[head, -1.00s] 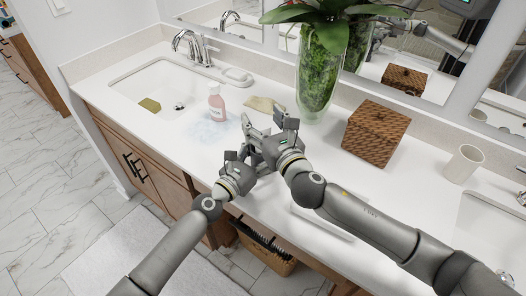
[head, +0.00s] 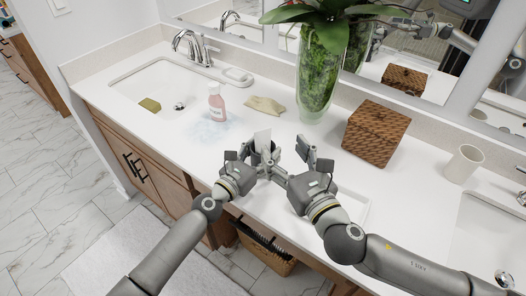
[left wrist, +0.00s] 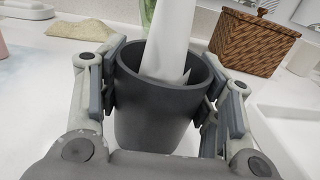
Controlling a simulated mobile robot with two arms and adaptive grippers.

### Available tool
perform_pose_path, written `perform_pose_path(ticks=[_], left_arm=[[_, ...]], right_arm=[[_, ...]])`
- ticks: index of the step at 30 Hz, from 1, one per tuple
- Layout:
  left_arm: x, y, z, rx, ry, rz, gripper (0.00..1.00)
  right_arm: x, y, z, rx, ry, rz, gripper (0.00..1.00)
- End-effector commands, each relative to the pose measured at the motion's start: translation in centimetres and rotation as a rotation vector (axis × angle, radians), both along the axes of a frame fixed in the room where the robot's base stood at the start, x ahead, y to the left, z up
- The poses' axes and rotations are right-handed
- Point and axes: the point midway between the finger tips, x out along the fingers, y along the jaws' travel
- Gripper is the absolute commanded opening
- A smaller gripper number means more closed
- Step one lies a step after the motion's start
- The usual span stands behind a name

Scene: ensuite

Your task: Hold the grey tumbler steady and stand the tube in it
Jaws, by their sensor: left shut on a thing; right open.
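The grey tumbler (left wrist: 155,108) stands upright between the fingers of my left gripper (head: 259,160), which is shut on its sides. In the left wrist view the white tube (left wrist: 172,40) stands inside the tumbler, its lower end below the rim and its top out of frame. In the head view the tube (head: 262,141) sticks up from the tumbler, which is mostly hidden by my left gripper. My right gripper (head: 307,151) is open and empty, just right of the tumbler and apart from the tube.
A plant vase (head: 318,75) and a wicker box (head: 376,133) stand behind to the right. A white tray (head: 349,212) is by the right arm. A white cup (head: 463,164) stands farther right.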

Motion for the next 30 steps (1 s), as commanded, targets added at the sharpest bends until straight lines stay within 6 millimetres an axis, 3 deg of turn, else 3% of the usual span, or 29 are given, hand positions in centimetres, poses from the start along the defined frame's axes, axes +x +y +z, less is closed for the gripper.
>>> perform_pose_path(ticks=[4,5,10,23,30], left_arm=[[0.0,0.0,0.0,-0.001,-0.001,0.000,0.30],[0.0,0.0,0.0,-0.001,-0.001,0.000,0.61],[0.0,0.0,0.0,-0.001,-0.001,0.000,0.83],[-0.4,0.3,0.0,0.002,-0.001,0.000,0.84],[-3.6,2.7,-0.2,0.001,0.003,0.001,0.84]], right_arm=[[0.0,0.0,0.0,0.000,0.000,0.000,0.66],[0.0,0.0,0.0,0.000,0.000,0.000,0.66],[0.0,0.0,0.0,0.000,0.000,0.000,0.66],[0.0,0.0,0.0,0.000,0.000,0.000,0.66],[0.0,0.0,0.0,0.000,0.000,0.000,0.66]])
